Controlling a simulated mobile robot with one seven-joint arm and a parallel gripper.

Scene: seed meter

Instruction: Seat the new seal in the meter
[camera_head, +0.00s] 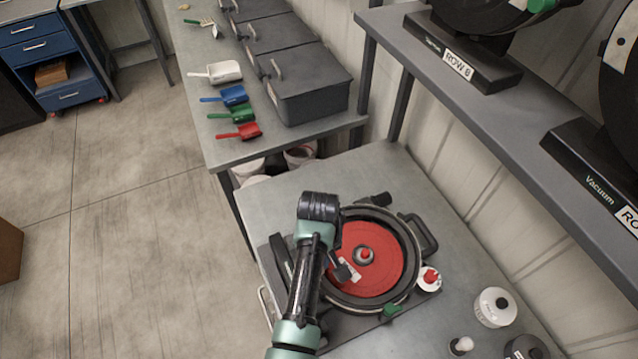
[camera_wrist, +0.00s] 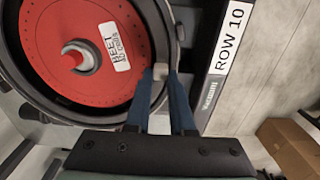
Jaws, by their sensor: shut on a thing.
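The meter (camera_head: 418,235) lies on the grey bench, with a red seed disc (camera_head: 385,258) inside a dark round ring (camera_head: 405,228). The disc and its "BEET" label also show in the wrist view (camera_wrist: 60,20). My gripper (camera_wrist: 160,88) is at the ring's edge beside the disc, its blue fingers shut on a small pale grey piece (camera_wrist: 160,71). I cannot tell whether this piece is a tab of the seal. In the head view my arm covers the left of the meter and the fingertips are mostly hidden. No separate loose seal is clearly seen.
A white cap with a red centre (camera_head: 428,278) and a green lever (camera_head: 392,310) sit at the meter's edge. A white jar (camera_head: 495,307) stands to the right. A shelf (camera_head: 480,110) overhangs at the right. The bench (camera_head: 310,185) is clear beyond the meter.

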